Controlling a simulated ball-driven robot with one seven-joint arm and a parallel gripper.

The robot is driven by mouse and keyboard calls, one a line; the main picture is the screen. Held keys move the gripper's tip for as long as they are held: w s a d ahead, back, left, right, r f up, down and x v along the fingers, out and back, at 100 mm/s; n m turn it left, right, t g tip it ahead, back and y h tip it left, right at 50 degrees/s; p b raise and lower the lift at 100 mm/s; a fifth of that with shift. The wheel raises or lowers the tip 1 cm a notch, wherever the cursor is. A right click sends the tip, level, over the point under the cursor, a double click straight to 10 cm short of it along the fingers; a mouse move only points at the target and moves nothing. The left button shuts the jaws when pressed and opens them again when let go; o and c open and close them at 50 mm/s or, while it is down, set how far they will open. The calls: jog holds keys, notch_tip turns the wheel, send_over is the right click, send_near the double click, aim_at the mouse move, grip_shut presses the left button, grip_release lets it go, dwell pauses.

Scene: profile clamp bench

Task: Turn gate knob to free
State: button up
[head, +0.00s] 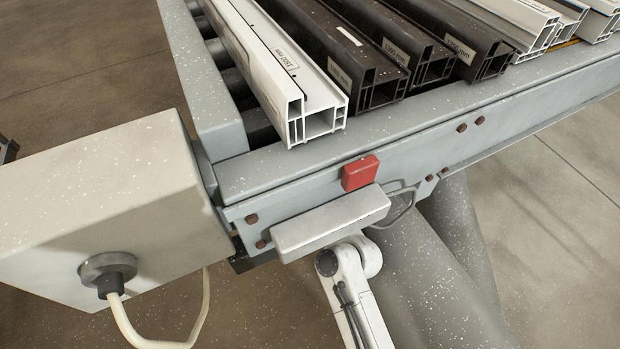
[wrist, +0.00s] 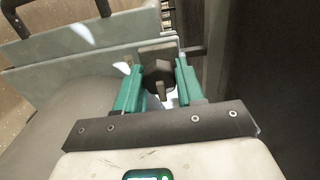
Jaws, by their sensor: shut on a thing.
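The gate knob (wrist: 158,76) is a dark, faceted piece in the wrist view, in front of a brownish plate. My gripper (wrist: 158,86) has its two teal fingers on either side of it and is shut on it. Which way the knob is turned, and any free mark, I cannot make out. In the head view the knob and my gripper do not show; my white arm link goes up to just below a pale metal box on the bench front, which may hide them.
The grey bench rail (head: 420,135) carries a white profile (head: 285,75) and several dark and white ones. A red block (head: 360,173) and a pale metal box (head: 330,222) sit on its front. A large cabinet (head: 110,215) with a cable (head: 150,338) stands at left.

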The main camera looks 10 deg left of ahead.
jog(key=shift+f, duration=0.1)
jog(key=o, duration=1)
